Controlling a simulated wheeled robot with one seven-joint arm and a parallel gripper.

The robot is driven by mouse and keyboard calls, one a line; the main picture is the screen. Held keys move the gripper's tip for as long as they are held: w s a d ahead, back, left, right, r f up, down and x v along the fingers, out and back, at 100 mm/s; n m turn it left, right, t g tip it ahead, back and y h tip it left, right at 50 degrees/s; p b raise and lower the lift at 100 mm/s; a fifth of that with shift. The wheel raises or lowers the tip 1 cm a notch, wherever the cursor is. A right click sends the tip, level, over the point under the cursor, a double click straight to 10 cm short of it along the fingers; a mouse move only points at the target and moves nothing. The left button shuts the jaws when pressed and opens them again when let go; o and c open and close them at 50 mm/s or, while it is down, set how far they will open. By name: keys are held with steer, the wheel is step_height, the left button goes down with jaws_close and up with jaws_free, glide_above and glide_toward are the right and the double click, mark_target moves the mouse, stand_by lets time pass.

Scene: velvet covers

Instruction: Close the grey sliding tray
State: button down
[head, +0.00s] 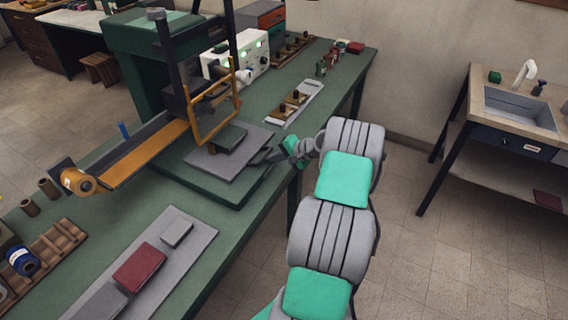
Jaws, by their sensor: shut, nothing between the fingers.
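The grey sliding tray (210,162) is a flat plate on a dark green base (214,190) at the machine on the green workbench. It sticks out toward the bench's front edge, on the right of the machine. A dark green book-like block (230,137) lies on it. My gripper (267,157) is shut and empty at the tray's right edge. The fingers are small and dark here, so I cannot tell whether they touch the tray.
An orange frame (214,108) and dark uprights stand over the tray's back. A strip with small brown pieces (292,103) lies behind my gripper. A grey mat (188,248) with a red block (140,267) lies in front. A sink table (483,97) stands at right, with open floor between.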

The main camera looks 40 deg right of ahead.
mark_target(238, 141)
steer(key=w+a+b, duration=0.1)
steer(key=w, duration=0.4)
steer(key=w+a+b, duration=0.1)
steer(key=w+a, duration=0.1)
steer(key=w, duration=0.3)
steer(key=w+a+b, duration=0.2)
steer(key=w, duration=0.3)
steer(key=shift+a+f, duration=0.1)
steer(key=shift+a, duration=0.15)
steer(key=shift+w+a, duration=0.1)
steer(key=shift+w, duration=0.15)
steer(key=shift+r, duration=0.2)
steer(key=shift+w+a+r, duration=0.1)
steer(key=shift+w+r, duration=0.05)
